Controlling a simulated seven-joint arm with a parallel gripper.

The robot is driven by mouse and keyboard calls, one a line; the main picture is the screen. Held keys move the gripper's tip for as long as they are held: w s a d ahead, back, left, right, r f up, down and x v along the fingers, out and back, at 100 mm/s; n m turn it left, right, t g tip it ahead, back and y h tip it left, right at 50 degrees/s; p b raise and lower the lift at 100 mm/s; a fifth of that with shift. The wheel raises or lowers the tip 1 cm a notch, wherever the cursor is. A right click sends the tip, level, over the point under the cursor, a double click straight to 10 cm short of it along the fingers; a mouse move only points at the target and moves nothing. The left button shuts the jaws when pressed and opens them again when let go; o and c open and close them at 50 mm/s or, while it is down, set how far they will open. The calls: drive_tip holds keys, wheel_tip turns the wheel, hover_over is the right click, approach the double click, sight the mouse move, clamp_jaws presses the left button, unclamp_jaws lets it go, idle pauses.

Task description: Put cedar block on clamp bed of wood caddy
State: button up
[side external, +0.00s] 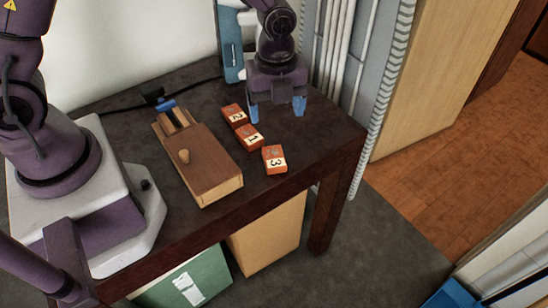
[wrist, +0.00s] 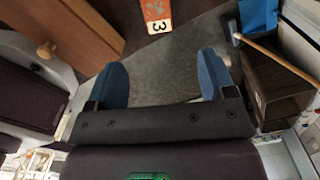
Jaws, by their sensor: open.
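A wooden box with a brown lid and round knob, apparently the wood caddy (side external: 208,163), lies on the dark table. Its far end has open slots beside a small blue piece (side external: 166,104). Three orange-red blocks lie right of it, labelled 2 (side external: 234,115), 1 (side external: 249,137) and 3 (side external: 274,159); I cannot tell which, if any, is the cedar block. My gripper (side external: 277,108) is open and empty, right of blocks 2 and 1. In the wrist view its blue fingers (wrist: 161,78) are wide apart, with block 3 (wrist: 156,14) beyond them and the lidded box (wrist: 68,35) at left.
A blue panel (side external: 232,48) stands at the table's back by white pipes (side external: 334,45). A black cable (side external: 125,107) runs along the back. The table's right part (side external: 325,130) is clear. Below are a green box (side external: 188,278) and a tan box (side external: 267,235).

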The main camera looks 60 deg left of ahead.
sight(274, 156)
drive_tip(key=f, duration=1.3)
drive_tip(key=shift+s, duration=0.2)
drive_tip(key=shift+c, duration=0.2)
drive_tip(key=shift+r, duration=0.1)
drive_tip(key=c, duration=1)
drive_tip(key=shift+c, duration=0.2)
drive_tip(key=shift+r, duration=0.1)
